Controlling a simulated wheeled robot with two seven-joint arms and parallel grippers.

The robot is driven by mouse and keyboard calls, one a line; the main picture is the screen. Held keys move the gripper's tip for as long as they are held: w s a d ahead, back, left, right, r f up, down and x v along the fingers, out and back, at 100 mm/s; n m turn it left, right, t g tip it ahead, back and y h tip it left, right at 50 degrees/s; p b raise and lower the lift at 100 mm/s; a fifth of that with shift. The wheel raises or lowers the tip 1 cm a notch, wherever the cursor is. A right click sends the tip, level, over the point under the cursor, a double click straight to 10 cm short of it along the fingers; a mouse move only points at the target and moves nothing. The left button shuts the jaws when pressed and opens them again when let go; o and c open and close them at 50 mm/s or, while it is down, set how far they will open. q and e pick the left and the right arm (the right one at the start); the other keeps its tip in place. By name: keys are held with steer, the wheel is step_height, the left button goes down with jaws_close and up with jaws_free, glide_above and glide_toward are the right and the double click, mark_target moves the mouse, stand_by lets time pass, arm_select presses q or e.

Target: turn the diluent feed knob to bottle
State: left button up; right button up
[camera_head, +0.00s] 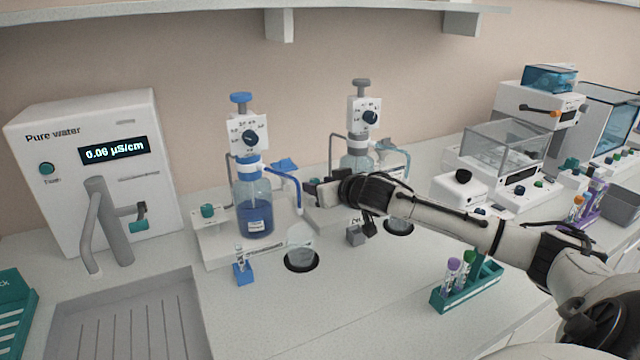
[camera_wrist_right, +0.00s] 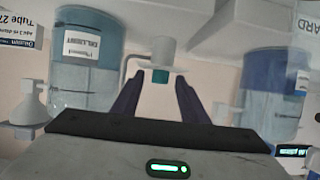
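The diluent bottle (camera_head: 357,166) is the clear pale one on the right-hand dispenser in the head view. In the wrist view it is the pale blue bottle (camera_wrist_right: 88,62) with a label reading diluent. A small teal knob (camera_wrist_right: 160,76) shows between the fingers in the wrist view. In the head view that knob is hidden by my right gripper (camera_head: 314,188), which is at the front left of that dispenser's base. The right gripper (camera_wrist_right: 158,92) is open, one finger on each side of the knob. Contact cannot be told. My left gripper is not in view.
A dispenser with a dark blue bottle (camera_head: 254,208) and its own teal knob (camera_head: 208,211) stands just left. In front are a blue tube holder (camera_head: 243,274), a grey block (camera_head: 356,235) and a green tube rack (camera_head: 468,287). A sink (camera_head: 130,325) is at the front left.

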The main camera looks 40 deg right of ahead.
steer(key=shift+w, duration=0.15)
jaws_close()
steer(key=shift+d+f+n+y, duration=0.1)
steer(key=shift+d+n+y, duration=0.15)
steer(key=shift+n+y, duration=0.35)
steer(key=shift+a+n+y, duration=0.1)
steer(key=shift+n+y, duration=0.4)
steer(key=shift+y, duration=0.2)
steer(key=shift+n+y, duration=0.3)
steer(key=shift+y, duration=0.1)
